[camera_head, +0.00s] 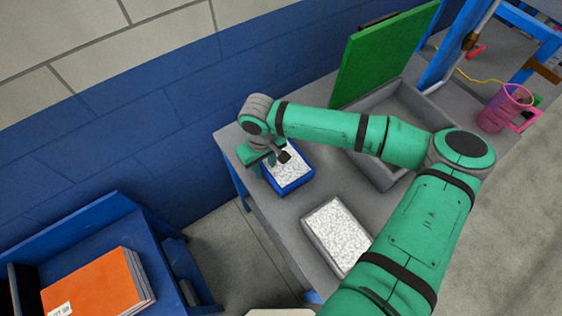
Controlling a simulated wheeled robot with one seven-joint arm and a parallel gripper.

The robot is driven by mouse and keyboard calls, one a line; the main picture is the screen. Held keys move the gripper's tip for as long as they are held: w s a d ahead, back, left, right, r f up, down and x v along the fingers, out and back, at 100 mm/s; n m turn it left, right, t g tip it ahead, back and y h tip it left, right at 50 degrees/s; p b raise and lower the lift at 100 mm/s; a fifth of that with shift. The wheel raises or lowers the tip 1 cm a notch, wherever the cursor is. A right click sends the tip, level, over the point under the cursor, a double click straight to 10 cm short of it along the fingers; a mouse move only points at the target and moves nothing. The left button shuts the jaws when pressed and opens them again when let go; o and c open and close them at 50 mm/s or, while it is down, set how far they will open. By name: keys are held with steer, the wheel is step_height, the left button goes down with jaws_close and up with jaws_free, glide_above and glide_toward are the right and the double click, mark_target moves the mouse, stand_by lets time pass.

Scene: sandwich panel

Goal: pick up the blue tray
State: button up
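The blue tray (297,186) is a small box with blue walls and a speckled white filling. It sits near the left end of the grey table, close to the wall. My gripper (268,165) is over the tray's upper left edge, at the end of my green arm. The wrist hides part of the fingers and that edge. I cannot tell whether the fingers are apart, or whether they touch the tray's wall.
A grey tray (307,222) with the same speckled filling lies nearer on the table (262,201). A grey bin (382,177) and an upright green panel (385,52) stand behind my arm. A pink jug (503,108) is at right. A blue cart (105,222) holds orange books (92,284).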

jaws_close()
steer(key=shift+r, duration=0.15)
steer(key=shift+r, duration=1.35)
steer(key=s+d+r, duration=0.1)
steer(key=r, duration=0.1)
steer(key=s+d+r, duration=0.1)
steer(key=r, duration=0.1)
steer(key=s+d+r, duration=0.1)
steer(key=s+r, duration=0.1)
steer(key=shift+r, duration=0.15)
steer(key=s+d+r, duration=0.3)
steer(key=s+d, duration=0.2)
steer(key=s, duration=0.2)
steer(key=shift+d+r, duration=0.15)
steer(key=shift+r, duration=0.2)
